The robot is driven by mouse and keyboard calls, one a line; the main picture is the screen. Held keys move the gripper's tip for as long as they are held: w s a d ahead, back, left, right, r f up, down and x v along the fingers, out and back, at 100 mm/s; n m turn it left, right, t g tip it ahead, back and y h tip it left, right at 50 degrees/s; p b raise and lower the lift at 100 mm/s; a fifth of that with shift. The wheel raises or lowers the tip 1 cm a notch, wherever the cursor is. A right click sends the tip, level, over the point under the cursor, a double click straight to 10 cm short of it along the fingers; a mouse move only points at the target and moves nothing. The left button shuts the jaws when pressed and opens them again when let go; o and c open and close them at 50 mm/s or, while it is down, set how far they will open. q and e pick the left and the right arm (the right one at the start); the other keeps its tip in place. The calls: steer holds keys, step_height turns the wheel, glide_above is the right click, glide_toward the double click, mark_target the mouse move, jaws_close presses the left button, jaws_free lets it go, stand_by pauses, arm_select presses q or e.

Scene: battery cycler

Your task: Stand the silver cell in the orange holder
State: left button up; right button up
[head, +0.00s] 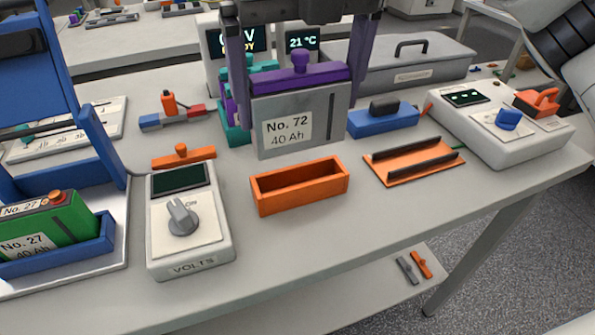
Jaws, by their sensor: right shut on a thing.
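The silver cell (325,112), with a purple top and a label reading No. 72, 40 Ah, is upright in the head view. My right gripper (300,68) comes down from the top with one finger at each side of the cell and is shut on it. The orange holder (300,199) is an open, empty rectangular tray on the table, just in front of and below the cell in the picture. The cell's lower edge shows above the holder's back rim, outside the holder. My left gripper is not in view.
A meter with a knob (186,245) stands left of the holder. An orange cradle with dark rails (413,163) and a blue block (382,122) are to the right. Teal racks (236,134) stand behind the cell. A green cell (50,233) sits in a blue fixture at left.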

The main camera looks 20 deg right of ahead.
mark_target(299, 151)
step_height(299, 151, down, 9)
steer(key=shift+r+b, duration=0.15)
steer(key=shift+b, duration=0.2)
